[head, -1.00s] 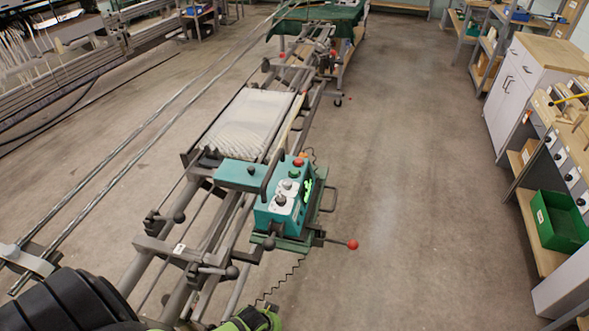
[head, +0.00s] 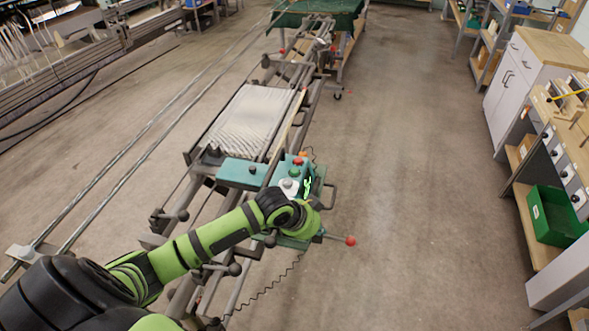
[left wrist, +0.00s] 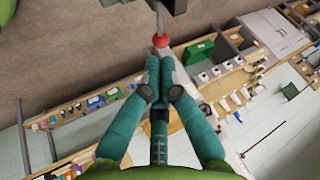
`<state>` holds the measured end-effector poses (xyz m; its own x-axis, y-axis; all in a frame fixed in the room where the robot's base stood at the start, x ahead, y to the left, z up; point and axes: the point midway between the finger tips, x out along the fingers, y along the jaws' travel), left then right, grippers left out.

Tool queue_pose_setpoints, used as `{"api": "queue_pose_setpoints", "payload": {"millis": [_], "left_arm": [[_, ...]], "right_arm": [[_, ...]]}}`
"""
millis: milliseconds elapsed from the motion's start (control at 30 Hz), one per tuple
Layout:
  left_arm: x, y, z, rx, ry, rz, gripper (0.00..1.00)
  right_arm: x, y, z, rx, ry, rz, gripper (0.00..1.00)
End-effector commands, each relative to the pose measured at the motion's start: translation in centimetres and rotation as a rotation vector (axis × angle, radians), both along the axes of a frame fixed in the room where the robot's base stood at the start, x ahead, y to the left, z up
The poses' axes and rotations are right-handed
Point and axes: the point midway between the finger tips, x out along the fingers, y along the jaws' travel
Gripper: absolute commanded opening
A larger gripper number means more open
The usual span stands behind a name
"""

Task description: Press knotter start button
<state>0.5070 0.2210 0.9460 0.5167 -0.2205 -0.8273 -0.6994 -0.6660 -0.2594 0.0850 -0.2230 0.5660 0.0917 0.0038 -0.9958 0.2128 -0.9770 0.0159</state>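The knotter, a teal control box (head: 240,174) with a white panel, sits on the rail frame in the head view. A red button (head: 298,161) and a green button (head: 294,171) show on its top, with a lit green display (head: 308,187) on its side. My left arm reaches over the box's near part and hides it; its hand is hidden behind the wrist there. In the left wrist view my left gripper (left wrist: 160,60) has its teal fingers together, with nothing visible between them. A red ball (left wrist: 160,41) on a dark rod appears just beyond the tips. My right gripper is out of view.
A lever with a red ball knob (head: 350,241) sticks out from the machine's right side. A coiled cable (head: 270,282) hangs below. Shelves with a green bin (head: 558,215) stand at right. The floor between is clear.

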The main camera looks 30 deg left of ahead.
Motion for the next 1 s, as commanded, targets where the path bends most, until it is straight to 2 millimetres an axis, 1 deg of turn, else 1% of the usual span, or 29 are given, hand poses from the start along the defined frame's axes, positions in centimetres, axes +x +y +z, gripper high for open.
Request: {"api": "queue_pose_setpoints", "payload": {"millis": [33, 167, 200, 300, 400, 500, 600, 700, 1000], "left_arm": [[1.7, 1.5, 1.4, 0.022, -0.026, -0.012, 0.0], [5.3, 4.9, 4.8, 0.059, -0.088, -0.041, 0.0], [6.3, 6.0, 6.0, 0.07, -0.107, -0.045, 0.0], [8.4, 8.7, 8.8, 0.093, -0.151, -0.047, 0.0], [10.0, 11.2, 11.4, 0.11, -0.189, -0.041, 0.0], [11.0, 13.0, 13.4, 0.12, -0.219, -0.032, 0.0], [11.5, 14.2, 14.7, 0.127, -0.237, -0.026, 0.0], [11.8, 14.8, 15.4, 0.13, -0.248, -0.022, 0.0], [11.8, 14.9, 15.5, 0.13, -0.251, -0.021, 0.0]], "right_arm": [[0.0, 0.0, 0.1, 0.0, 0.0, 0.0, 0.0], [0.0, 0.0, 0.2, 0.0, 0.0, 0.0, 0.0], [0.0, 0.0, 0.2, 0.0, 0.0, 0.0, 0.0], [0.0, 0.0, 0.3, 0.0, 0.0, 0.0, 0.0], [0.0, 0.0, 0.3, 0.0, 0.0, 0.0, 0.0], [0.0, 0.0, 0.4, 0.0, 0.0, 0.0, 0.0], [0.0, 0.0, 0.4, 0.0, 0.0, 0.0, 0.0], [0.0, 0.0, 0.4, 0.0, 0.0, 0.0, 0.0], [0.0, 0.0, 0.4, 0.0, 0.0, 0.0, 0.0]]}}
